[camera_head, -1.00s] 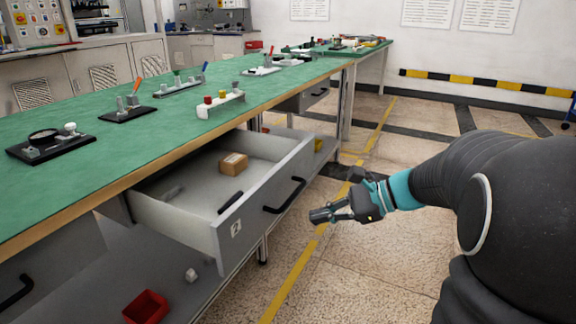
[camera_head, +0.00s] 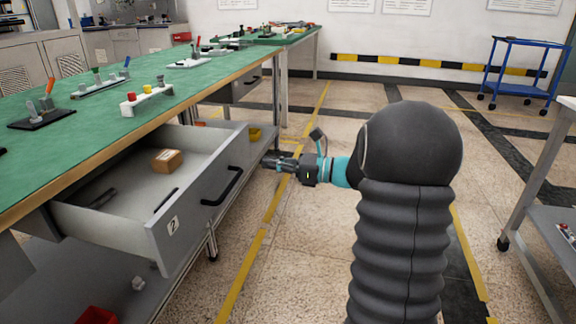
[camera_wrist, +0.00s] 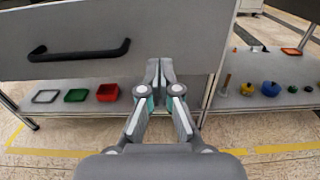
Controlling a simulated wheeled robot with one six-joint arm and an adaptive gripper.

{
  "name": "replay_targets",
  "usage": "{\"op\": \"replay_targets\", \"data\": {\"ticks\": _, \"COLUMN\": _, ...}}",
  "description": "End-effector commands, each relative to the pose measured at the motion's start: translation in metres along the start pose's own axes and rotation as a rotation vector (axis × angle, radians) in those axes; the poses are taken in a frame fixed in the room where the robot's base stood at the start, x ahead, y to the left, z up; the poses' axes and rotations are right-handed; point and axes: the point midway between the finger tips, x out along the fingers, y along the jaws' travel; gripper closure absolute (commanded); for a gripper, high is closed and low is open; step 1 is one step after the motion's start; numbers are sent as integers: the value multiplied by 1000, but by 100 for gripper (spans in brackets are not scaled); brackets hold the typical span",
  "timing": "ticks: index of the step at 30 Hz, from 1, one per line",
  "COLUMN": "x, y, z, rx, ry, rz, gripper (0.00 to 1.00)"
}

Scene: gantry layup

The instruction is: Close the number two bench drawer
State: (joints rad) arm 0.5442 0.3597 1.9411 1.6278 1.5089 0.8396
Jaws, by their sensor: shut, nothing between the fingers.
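The number two bench drawer (camera_head: 180,246) is pulled out from under the green-topped bench. Its grey front carries a "2" label and a black bar handle (camera_head: 222,186). A small brown box (camera_head: 167,161) and a few dark items lie inside it. My gripper (camera_head: 268,160) is shut and empty, just beyond the drawer front's far end in the head view. In the wrist view my gripper (camera_wrist: 159,64) points at the drawer front (camera_wrist: 185,35), right of the handle (camera_wrist: 79,51) and near the front's right part. I cannot tell whether the fingertips touch it.
The bench top (camera_head: 60,150) holds several small tools and fixtures. A lower shelf (camera_wrist: 75,88) carries trays and small parts. A blue cart (camera_head: 522,70) stands at the back right and a grey table (camera_head: 545,215) at the right. The floor between is clear.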

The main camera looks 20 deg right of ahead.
Motion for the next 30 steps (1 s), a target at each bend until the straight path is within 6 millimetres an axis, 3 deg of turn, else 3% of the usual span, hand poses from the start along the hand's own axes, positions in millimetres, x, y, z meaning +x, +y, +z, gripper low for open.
{"op": "replay_targets", "data": {"ticks": 6, "x": 40, "y": 1, "z": 0, "rx": 0, "ry": 0, "rz": 3, "gripper": 100}}
{"op": "replay_targets", "data": {"ticks": 12, "x": 62, "y": 0, "z": 0, "rx": 0, "ry": 1, "rz": 2, "gripper": 100}}
{"op": "replay_targets", "data": {"ticks": 30, "x": 68, "y": -2, "z": 0, "rx": 0, "ry": 1, "rz": -3, "gripper": 100}}
